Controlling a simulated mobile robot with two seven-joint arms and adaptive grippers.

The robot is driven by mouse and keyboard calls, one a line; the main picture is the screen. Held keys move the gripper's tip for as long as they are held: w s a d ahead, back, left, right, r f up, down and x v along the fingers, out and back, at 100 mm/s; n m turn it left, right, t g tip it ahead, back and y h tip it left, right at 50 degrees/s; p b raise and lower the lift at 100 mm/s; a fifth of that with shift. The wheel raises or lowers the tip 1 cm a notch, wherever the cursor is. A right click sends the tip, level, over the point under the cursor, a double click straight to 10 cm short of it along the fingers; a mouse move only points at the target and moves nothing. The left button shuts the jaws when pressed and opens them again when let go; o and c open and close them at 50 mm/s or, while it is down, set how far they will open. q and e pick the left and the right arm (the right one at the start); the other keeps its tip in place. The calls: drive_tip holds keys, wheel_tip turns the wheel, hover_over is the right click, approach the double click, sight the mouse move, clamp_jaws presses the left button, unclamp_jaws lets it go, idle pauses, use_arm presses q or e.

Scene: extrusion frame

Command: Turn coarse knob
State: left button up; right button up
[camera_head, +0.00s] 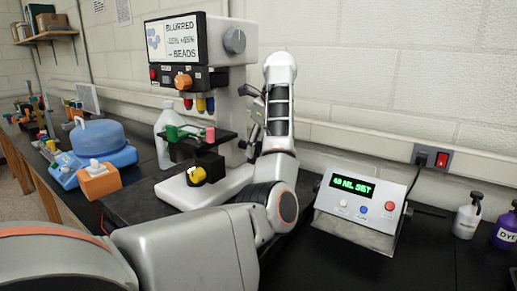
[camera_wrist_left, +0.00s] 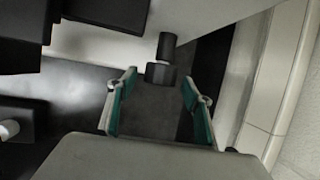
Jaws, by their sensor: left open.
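A white microscope-like instrument (camera_head: 242,84) stands on the black bench, with a screen reading "BLURRED" and "BEADS" on top. A yellow and black knob (camera_head: 196,175) shows low on its near side. In the left wrist view a stepped dark knob (camera_wrist_left: 160,72) sticks out from the pale body, a narrow part behind a wider one. I cannot tell for sure that this is the coarse knob. My left gripper (camera_head: 248,118) is beside the instrument's right side, partly hidden by my arm. Its green-padded fingers (camera_wrist_left: 158,97) are open, one on each side of the dark knob, apart from it.
A grey control box (camera_head: 365,207) reading "40 ML SET" stands right of my arm. White (camera_head: 467,216) and purple (camera_head: 505,228) bottles stand at the far right. A blue-lidded device (camera_head: 97,145) and orange box (camera_head: 99,182) are at left. The wall is close behind.

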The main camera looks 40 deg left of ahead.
use_arm(q)
drive_tip(key=shift+w+a+f, duration=0.1)
drive_tip(key=shift+a+f, duration=0.05)
drive_tip(key=shift+f, duration=0.25)
drive_tip(key=c, duration=1.1)
drive_tip(key=shift+r+g+p, duration=0.3)
drive_tip(key=shift+r+p, duration=0.05)
drive_tip(key=shift+p, duration=0.4)
drive_tip(key=shift+f+g+p, duration=0.1)
drive_tip(key=shift+g+p, duration=0.2)
drive_tip(key=shift+p, duration=0.1)
drive_tip(key=shift+f, duration=0.2)
drive_tip(key=o, duration=1.1)
